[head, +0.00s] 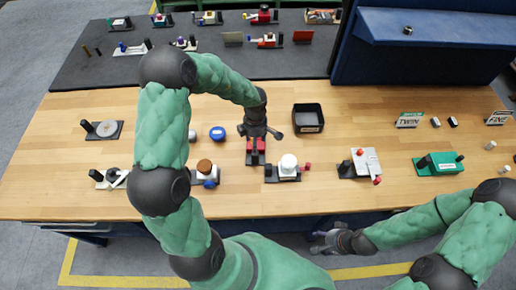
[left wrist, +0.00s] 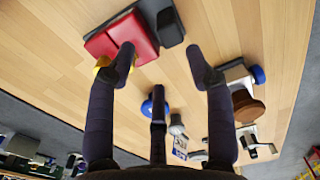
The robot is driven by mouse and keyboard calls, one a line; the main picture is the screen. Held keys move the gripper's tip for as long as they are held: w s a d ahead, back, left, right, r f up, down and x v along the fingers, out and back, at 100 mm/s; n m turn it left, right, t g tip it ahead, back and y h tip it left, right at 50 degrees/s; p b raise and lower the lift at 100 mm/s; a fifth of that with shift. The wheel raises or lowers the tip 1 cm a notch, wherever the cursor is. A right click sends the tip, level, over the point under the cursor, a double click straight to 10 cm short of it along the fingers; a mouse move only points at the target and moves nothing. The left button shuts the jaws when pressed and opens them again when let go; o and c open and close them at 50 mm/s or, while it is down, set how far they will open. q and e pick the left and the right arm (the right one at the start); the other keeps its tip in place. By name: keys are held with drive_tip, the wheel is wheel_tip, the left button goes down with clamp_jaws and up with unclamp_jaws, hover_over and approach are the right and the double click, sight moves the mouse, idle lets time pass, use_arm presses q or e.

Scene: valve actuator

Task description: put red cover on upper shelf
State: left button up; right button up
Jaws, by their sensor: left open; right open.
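The red cover (head: 256,144) sits on a dark base at the middle of the wooden table, right under my left gripper (head: 259,128). In the left wrist view the red cover (left wrist: 120,38) lies at the upper left beside a black post on the base. My left gripper (left wrist: 162,62) is open, and one fingertip overlaps the cover in that view; I cannot tell whether they touch. My right gripper (head: 330,240) is open and empty, low in front of the table's front edge. A blue shelf unit (head: 440,28) stands at the back right; its top surface holds a small dark object.
A black tray (head: 308,117) stands to the right of the cover. A white-domed part (head: 288,164) and a brown-capped part (head: 205,167) flank it nearer the front. A dark mat (head: 150,68) with several assemblies lies behind.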

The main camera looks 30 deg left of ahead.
sight(254, 155)
use_arm(q)
drive_tip(key=shift+s+f, duration=0.2)
drive_tip(key=shift+f, duration=0.2)
wheel_tip(254, 155, down, 4)
drive_tip(key=shift+f+b, duration=0.2)
drive_tip(key=shift+b, duration=0.3)
drive_tip(key=shift+s+a+f+b, duration=0.15)
drive_tip(key=shift+f+b, duration=0.55)
drive_tip(key=shift+f, duration=1.95)
drive_tip(key=shift+s, duration=0.1)
drive_tip(key=shift+r, duration=0.1)
clamp_jaws()
